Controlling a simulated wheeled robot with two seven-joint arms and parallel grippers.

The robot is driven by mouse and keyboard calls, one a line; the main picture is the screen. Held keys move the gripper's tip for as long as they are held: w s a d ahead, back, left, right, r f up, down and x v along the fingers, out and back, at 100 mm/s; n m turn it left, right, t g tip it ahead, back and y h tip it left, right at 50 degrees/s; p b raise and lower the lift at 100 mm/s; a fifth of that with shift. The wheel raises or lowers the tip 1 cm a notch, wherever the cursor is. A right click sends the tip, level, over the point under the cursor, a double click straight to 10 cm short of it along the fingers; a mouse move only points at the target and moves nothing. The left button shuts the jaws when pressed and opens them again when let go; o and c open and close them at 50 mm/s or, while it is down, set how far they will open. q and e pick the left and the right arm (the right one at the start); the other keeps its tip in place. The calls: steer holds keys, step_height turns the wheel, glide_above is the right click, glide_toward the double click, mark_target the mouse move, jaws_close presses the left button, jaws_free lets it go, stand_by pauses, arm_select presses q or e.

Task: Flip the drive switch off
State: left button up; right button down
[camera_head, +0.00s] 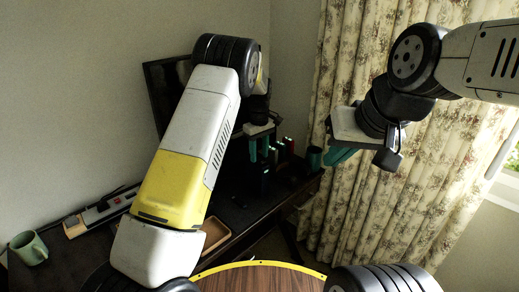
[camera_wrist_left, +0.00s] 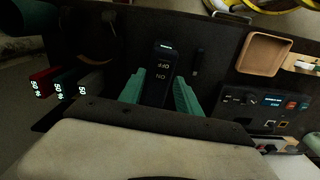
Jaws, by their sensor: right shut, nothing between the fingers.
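The drive switch (camera_wrist_left: 163,60) is a dark upright block with "OFF" and "ON" lettering, which appears upside down in the left wrist view. In the head view a dark block (camera_head: 265,180), likely the same one, stands on the desk under my left gripper (camera_head: 262,149). My left gripper (camera_wrist_left: 160,95) has its green fingers apart, one on each side of the switch block in the left wrist view. I cannot tell whether they touch it. The lever's position is too dark to read. My right gripper (camera_head: 341,156) is shut and empty, in the air before the curtain.
Red, blue and grey blocks (camera_wrist_left: 63,88) marked "50" stand beside the switch. A tan tray (camera_wrist_left: 262,53) and a small control panel (camera_wrist_left: 265,103) lie on the other side. A green mug (camera_head: 28,248) and a power strip (camera_head: 101,211) are at the desk's left. A dark monitor (camera_head: 165,85) stands behind.

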arm_select(q)
steer(key=shift+f, duration=0.45)
jaws_close()
